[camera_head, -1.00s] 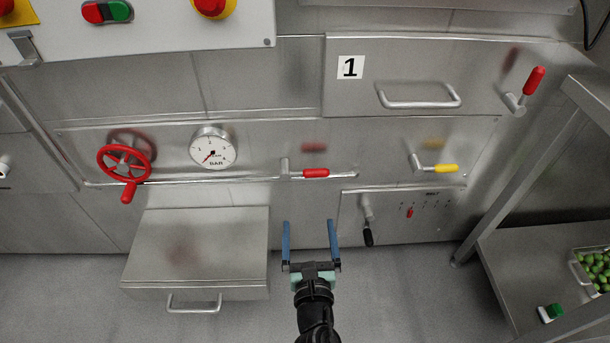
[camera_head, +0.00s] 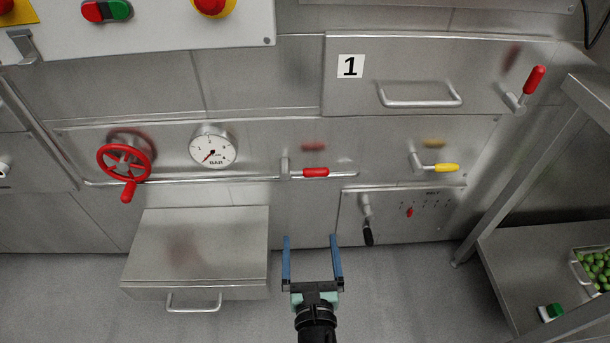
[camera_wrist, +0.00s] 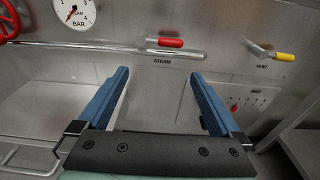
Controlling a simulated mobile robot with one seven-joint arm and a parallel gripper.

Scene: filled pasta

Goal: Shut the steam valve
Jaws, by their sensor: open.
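The steam valve (camera_head: 316,172) is a red-sleeved lever on a horizontal pipe at mid panel. Its handle lies level along the pipe and points right. In the wrist view the red lever (camera_wrist: 171,42) shows above the word STEAM, ahead of the fingertips. My gripper (camera_head: 311,240) is open and empty, below the lever in the head view and apart from it. In the wrist view my gripper (camera_wrist: 160,73) has both blue fingers spread with nothing between them.
A red handwheel (camera_head: 146,152) and a pressure gauge (camera_head: 212,150) are left of the lever. A yellow vent lever (camera_head: 445,168) and a black-handled lever (camera_head: 368,237) are right. A steel box (camera_head: 200,245) juts out at lower left. A shelf (camera_head: 500,262) stands right.

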